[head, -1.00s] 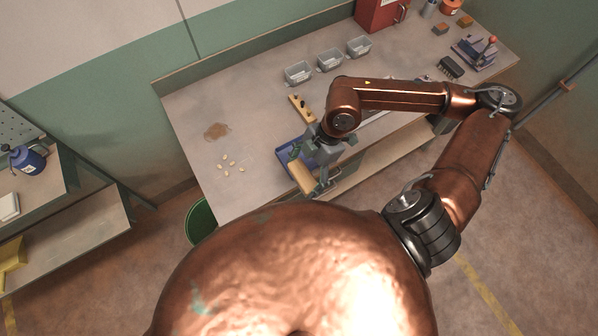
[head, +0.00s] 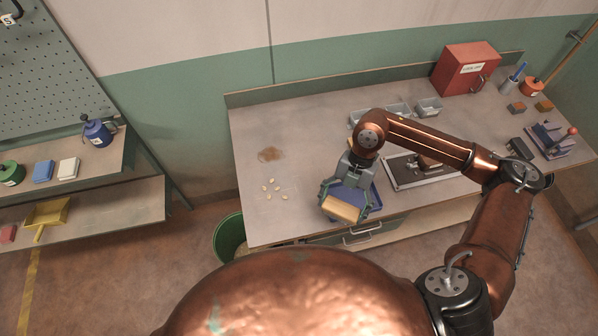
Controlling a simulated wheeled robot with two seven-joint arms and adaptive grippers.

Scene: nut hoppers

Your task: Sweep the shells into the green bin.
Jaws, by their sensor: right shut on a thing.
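Several small pale shells (head: 273,189) lie loose on the left part of the grey workbench. The green bin (head: 229,238) stands on the floor below the bench's left front corner, partly cut off by my body. My right gripper (head: 345,202) is shut on a tan, block-like tool (head: 341,210), which looks like a brush. Whether the tool touches the tray or bench I cannot tell. My left gripper is out of view.
A brown stain (head: 270,154) lies behind the shells. Grey bins (head: 428,107) and a red cabinet (head: 466,70) stand at the back. A yellow dustpan (head: 47,215) is on the left shelf. Bench around the shells is clear.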

